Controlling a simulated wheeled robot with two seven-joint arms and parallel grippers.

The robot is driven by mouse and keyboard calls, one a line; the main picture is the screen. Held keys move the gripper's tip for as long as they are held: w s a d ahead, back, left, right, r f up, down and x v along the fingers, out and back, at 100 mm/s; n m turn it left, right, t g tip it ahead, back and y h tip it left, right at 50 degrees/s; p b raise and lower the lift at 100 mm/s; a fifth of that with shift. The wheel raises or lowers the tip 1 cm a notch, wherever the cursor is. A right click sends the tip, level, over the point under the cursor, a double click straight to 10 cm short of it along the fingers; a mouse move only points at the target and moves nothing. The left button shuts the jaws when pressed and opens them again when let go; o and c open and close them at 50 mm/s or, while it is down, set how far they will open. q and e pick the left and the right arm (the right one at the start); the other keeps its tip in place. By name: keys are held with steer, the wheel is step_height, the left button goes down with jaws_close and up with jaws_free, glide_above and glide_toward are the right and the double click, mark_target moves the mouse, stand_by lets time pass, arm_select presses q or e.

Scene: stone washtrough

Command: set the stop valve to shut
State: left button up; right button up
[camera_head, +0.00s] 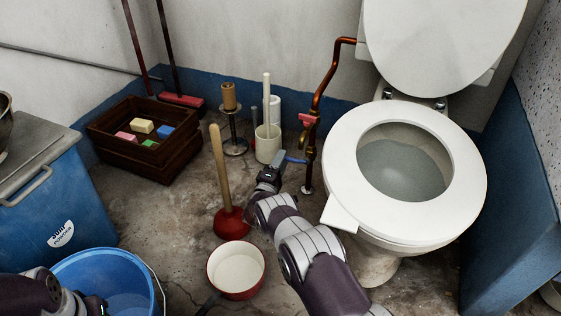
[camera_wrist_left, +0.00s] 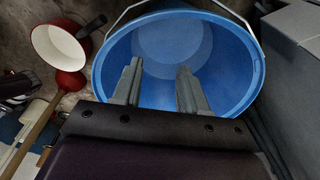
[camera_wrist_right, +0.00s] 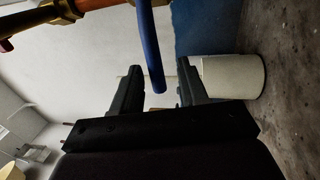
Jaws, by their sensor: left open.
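The stop valve's blue lever (camera_head: 296,160) juts left from the vertical copper pipe (camera_head: 312,140) beside the toilet, roughly across the pipe. My right gripper (camera_head: 278,160) is at its free end. In the right wrist view the blue lever (camera_wrist_right: 151,45) reaches down between the two fingers of my right gripper (camera_wrist_right: 158,75), which stand apart with gaps on both sides. The brass valve body (camera_wrist_right: 70,10) shows at the top left there. My left gripper (camera_wrist_left: 157,85) is open and empty, above the blue bucket (camera_wrist_left: 245,75).
The toilet (camera_head: 345,225) stands right of the pipe. A red fitting (camera_head: 307,119) sits higher on the pipe. A white brush holder (camera_head: 267,148), a plunger (camera_head: 230,222) and a red pan (camera_head: 211,268) stand left of my right arm. A wooden crate (camera_head: 125,160) is farther left.

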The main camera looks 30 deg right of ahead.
steer(key=shift+r, duration=0.1)
steer(key=p+v, duration=0.6)
steer(key=v, duration=0.6)
steer(key=shift+s+a+p, duration=0.2)
steer(key=shift+a+p, duration=0.05)
steer(key=shift+p, duration=0.1)
